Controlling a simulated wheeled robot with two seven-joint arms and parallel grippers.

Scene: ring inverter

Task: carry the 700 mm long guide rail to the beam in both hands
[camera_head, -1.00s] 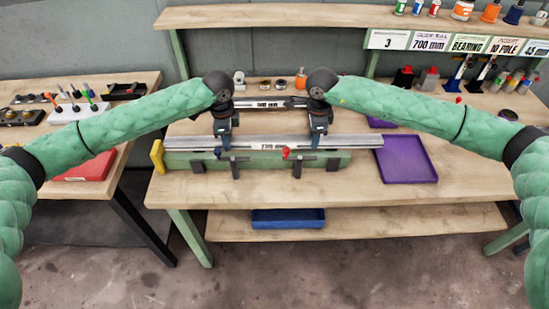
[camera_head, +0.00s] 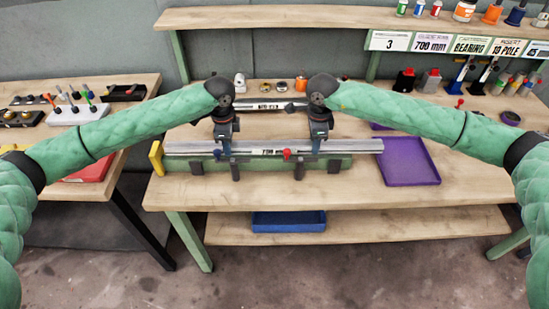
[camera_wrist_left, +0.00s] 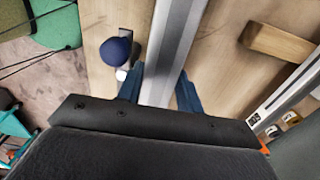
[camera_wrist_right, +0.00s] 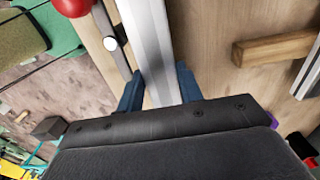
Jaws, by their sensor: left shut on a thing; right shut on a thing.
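The long silver guide rail (camera_head: 355,145), with a 700 mm label, lies level across the front of the bench in the head view. My left gripper (camera_head: 224,148) is shut on its left part and my right gripper (camera_head: 317,147) on its right part. The rail passes between the blue fingers in the left wrist view (camera_wrist_left: 172,50) and the right wrist view (camera_wrist_right: 147,45). The green beam (camera_head: 320,163) is directly below and in front of the rail. I cannot tell whether they touch. Dark clamps with a blue knob (camera_wrist_left: 116,50) and a red knob (camera_wrist_right: 72,5) stand along the beam.
A yellow end piece (camera_head: 156,157) stands at the beam's left end. A purple tray (camera_head: 410,165) lies to the right. Another labelled rail (camera_head: 255,105) lies behind, near wooden blocks (camera_wrist_left: 280,43). A blue tray (camera_head: 289,221) sits on the lower shelf.

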